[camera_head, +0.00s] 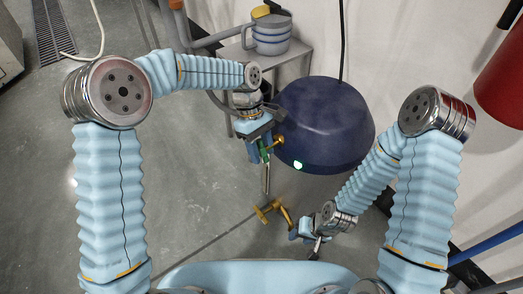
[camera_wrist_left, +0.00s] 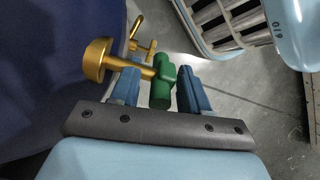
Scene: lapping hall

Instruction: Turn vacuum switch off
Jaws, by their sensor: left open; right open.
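The dark blue domed vessel (camera_head: 325,120) stands on the floor right of my left gripper. A small bright green spot (camera_head: 297,165) glows on its lower front; whether this is the vacuum switch or a lamp, I cannot tell. My left gripper (camera_head: 265,165) is open beside the dome's left side. In the left wrist view, a green cylindrical part (camera_wrist_left: 161,88) with a brass knob (camera_wrist_left: 95,60) shows between the open fingers (camera_wrist_left: 158,95), and the knob points toward the dome. My right gripper (camera_head: 313,247) is open lower right, near a brass piece (camera_head: 272,209).
A black cable (camera_head: 342,40) rises from the dome.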

